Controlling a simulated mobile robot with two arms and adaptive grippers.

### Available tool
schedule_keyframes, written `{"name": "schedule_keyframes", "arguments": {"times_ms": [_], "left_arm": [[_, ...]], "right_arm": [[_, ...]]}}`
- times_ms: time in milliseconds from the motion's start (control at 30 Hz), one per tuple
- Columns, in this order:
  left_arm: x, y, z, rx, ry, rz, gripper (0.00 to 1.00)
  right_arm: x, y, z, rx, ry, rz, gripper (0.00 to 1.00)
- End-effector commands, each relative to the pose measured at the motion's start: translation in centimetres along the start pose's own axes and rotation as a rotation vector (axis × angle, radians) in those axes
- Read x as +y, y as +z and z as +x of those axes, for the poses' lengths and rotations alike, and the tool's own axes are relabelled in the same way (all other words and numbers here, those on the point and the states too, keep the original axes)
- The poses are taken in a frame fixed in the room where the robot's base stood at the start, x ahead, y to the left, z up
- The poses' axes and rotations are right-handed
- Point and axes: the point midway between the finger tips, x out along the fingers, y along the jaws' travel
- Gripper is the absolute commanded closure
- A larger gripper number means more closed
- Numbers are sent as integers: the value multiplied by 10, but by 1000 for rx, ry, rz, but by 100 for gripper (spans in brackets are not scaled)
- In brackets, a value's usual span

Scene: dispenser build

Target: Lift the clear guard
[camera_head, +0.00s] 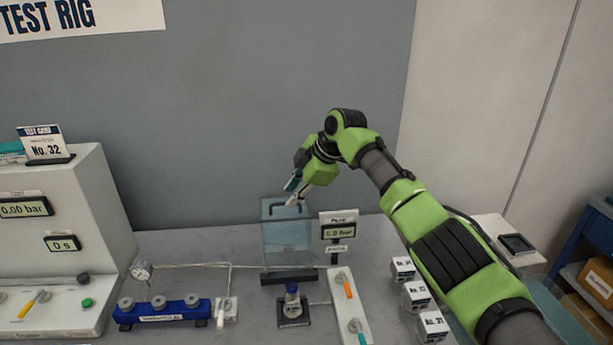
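The clear guard (286,243) is a bluish see-through panel with a dark handle at its top edge. It stands upright just above a dark strip, behind a small bottle (291,296) on a dark stand. My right gripper (291,196) comes in from the right and is at the guard's top edge, by the handle. Its two fingers look apart, with a gap between them. I cannot tell whether a finger touches the handle. My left gripper is not in view.
A display post (338,231) reading in bar stands close right of the guard. A large console (60,235) fills the left.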

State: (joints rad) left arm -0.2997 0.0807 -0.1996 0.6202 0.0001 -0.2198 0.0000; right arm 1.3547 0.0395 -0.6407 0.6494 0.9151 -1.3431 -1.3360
Motion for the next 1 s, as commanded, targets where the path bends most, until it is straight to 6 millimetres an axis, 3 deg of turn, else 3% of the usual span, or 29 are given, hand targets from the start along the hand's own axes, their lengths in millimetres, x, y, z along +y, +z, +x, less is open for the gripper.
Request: {"name": "schedule_keyframes", "arguments": {"times_ms": [300,433,1000], "left_arm": [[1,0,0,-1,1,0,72],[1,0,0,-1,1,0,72],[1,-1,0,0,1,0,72]], "right_arm": [[0,1,-57,-1,4,-1,77],[1,1,-72,-1,3,-1,77],[0,1,-80,-1,2,0,77]]}}
